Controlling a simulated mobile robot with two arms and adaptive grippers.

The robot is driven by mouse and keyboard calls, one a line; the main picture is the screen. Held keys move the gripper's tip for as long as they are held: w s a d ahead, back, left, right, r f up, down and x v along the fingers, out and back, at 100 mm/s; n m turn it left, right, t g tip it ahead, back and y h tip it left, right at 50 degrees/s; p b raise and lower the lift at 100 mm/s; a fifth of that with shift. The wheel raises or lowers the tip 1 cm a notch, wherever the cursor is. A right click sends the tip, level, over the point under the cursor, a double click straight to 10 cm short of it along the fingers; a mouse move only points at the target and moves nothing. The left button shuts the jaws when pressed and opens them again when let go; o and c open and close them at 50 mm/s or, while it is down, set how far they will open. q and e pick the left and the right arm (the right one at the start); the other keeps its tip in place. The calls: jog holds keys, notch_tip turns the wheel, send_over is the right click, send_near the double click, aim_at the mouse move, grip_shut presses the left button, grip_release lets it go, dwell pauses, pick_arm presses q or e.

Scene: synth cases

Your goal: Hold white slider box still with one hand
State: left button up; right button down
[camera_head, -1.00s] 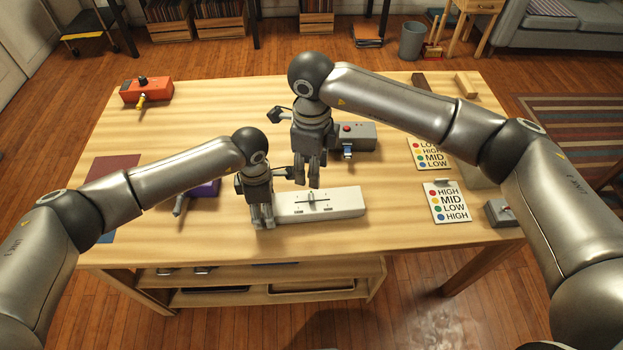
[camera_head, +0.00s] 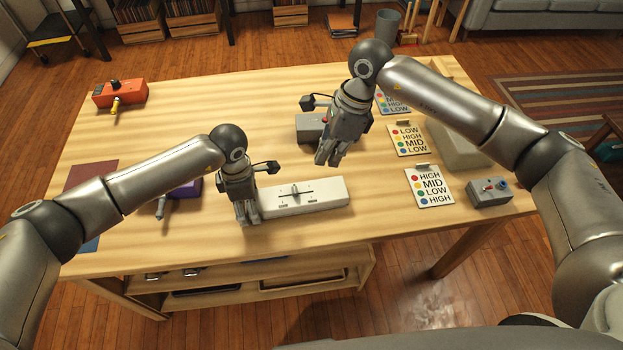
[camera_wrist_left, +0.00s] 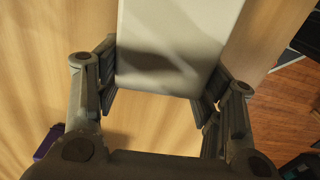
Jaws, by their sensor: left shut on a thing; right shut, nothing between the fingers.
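The white slider box (camera_head: 320,196) lies flat on the wooden table, long side running left to right, with a slider knob near the middle of its top. My left gripper (camera_head: 247,218) is shut on the box's left end. In the left wrist view the end of the white box (camera_wrist_left: 172,55) sits between the two fingers (camera_wrist_left: 160,100). My right gripper (camera_head: 328,160) is shut and empty, above the table behind the box and apart from it. It partly hides a grey box (camera_head: 309,128) behind it.
A purple box (camera_head: 187,188) is left of my left gripper. An orange box (camera_head: 119,92) stands at the back left. Cards with words and coloured dots (camera_head: 430,187) and a small grey switch box (camera_head: 489,192) lie at the right. The table's front edge is close to the white box.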

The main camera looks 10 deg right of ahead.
aim_at(294, 190)
jog(key=d+n+y, duration=0.1)
jog(key=d, duration=0.3)
jog(key=x, duration=0.9)
jog(key=shift+w+a+f, duration=0.1)
jog(key=shift+w+f, duration=0.1)
jog(key=shift+f, duration=0.2)
jog(key=a, duration=0.3)
jog(key=shift+a+f, duration=0.15)
jog(key=shift+a, duration=0.4)
jog(key=a, duration=0.4)
jog(key=shift+s, duration=0.1)
